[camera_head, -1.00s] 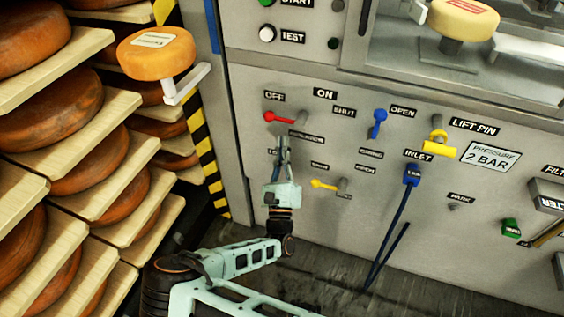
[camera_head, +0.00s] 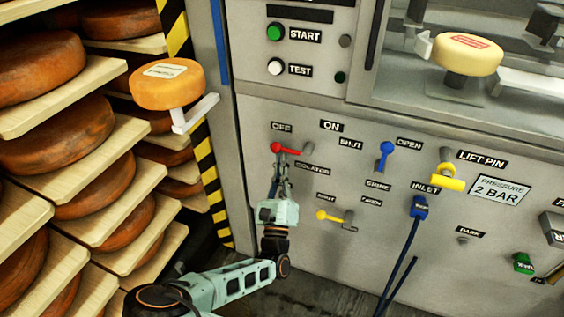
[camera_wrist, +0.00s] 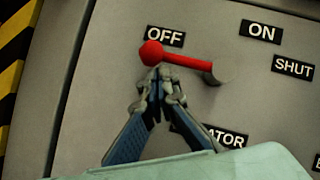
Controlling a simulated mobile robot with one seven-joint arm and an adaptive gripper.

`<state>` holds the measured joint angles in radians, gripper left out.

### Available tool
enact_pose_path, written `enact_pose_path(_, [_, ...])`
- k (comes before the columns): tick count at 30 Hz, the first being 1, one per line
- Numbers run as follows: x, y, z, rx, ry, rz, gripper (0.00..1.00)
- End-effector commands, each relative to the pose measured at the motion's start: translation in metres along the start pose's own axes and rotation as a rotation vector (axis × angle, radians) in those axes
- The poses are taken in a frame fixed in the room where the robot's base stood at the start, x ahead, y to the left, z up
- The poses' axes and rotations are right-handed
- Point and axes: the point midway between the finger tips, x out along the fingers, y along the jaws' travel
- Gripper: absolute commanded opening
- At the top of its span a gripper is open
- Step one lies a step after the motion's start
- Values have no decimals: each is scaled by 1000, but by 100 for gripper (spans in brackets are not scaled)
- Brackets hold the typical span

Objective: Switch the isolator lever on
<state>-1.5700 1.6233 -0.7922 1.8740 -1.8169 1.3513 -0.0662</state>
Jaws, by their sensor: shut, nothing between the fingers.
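The red isolator lever (camera_head: 288,149) is on the grey panel, its ball knob pointing left under the OFF label (camera_head: 281,127). The ON label (camera_head: 331,125) is up and to the right of it. In the wrist view the red lever (camera_wrist: 180,59) runs from the knob on the left to its pivot on the right. My gripper (camera_head: 281,164) is shut and empty, its tips just below the knob. In the wrist view my gripper (camera_wrist: 157,76) has its tips at the knob's lower edge; whether they touch it I cannot tell. The ISOLATOR label is partly hidden behind the fingers.
A yellow lever (camera_head: 329,216) sits below and right of my gripper, and a blue lever (camera_head: 385,157) to the right. A blue plug (camera_head: 418,208) with a hose hangs at INLET. Cheese shelves (camera_head: 75,175) stand at the left, with a cheese (camera_head: 167,88) on a bracket.

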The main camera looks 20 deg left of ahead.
Motion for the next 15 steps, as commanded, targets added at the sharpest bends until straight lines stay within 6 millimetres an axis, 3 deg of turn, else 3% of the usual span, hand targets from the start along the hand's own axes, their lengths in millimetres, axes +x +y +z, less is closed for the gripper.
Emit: enact_pose_path(15, [5, 0, 8, 98, -1, -61, 0])
